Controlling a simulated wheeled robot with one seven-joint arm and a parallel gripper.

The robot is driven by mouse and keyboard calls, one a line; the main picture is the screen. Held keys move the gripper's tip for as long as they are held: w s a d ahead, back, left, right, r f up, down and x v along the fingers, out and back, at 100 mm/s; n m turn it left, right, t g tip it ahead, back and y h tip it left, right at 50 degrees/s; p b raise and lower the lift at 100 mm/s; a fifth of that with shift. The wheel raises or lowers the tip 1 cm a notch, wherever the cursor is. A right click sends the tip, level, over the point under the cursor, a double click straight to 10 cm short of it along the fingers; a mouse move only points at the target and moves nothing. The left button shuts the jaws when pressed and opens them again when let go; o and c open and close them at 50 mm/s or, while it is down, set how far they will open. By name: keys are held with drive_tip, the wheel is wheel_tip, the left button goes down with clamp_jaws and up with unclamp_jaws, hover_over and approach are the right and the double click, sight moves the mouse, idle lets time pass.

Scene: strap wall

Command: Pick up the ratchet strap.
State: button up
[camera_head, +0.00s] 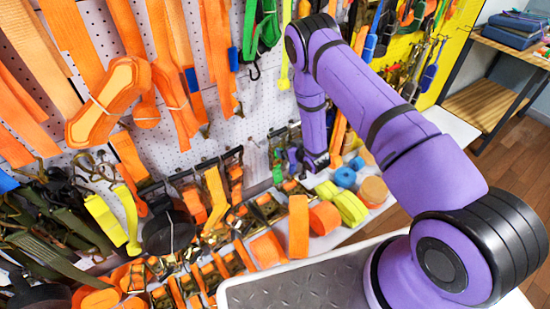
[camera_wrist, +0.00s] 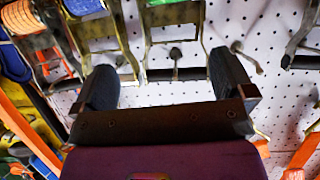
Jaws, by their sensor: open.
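My gripper (camera_wrist: 165,82) is open in the wrist view, its two dark fingers spread toward the white pegboard. Nothing is held between them. Just beyond the fingers hang metal ratchet buckles, one at the left (camera_wrist: 103,38) and one in the middle (camera_wrist: 174,40). The frames do not show which ratchet strap is the task's one. In the head view, ratchet straps with orange webbing (camera_head: 215,195) hang in a row on a dark rail low on the wall. My purple arm reaches to the wall right of them; my fingers are hard to make out there.
Long orange straps (camera_head: 220,60) hang from the pegboard (camera_head: 265,105) above. Rolled orange webbing (camera_head: 325,217) and blue rolls (camera_head: 345,178) lie on the shelf below. A grey textured tray (camera_head: 310,290) is in front. Dark green straps (camera_head: 60,225) crowd the left. A wooden bench (camera_head: 490,100) stands far right.

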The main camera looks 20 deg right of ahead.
wheel_tip(320, 180, down, 6)
drive_tip(key=s, duration=0.2)
drive_tip(key=shift+y, duration=0.4)
drive_tip(key=x, duration=1)
drive_tip(key=shift+w+a, duration=0.15)
drive_tip(key=shift+a, duration=0.1)
drive_tip(key=c, duration=1.5)
drive_tip(key=shift+r, duration=1.85)
drive_tip(key=s+d+r, duration=0.1)
drive_tip(key=s, duration=1.5)
drive_tip(key=shift+d+r, duration=0.15)
drive_tip(key=shift+d, duration=0.05)
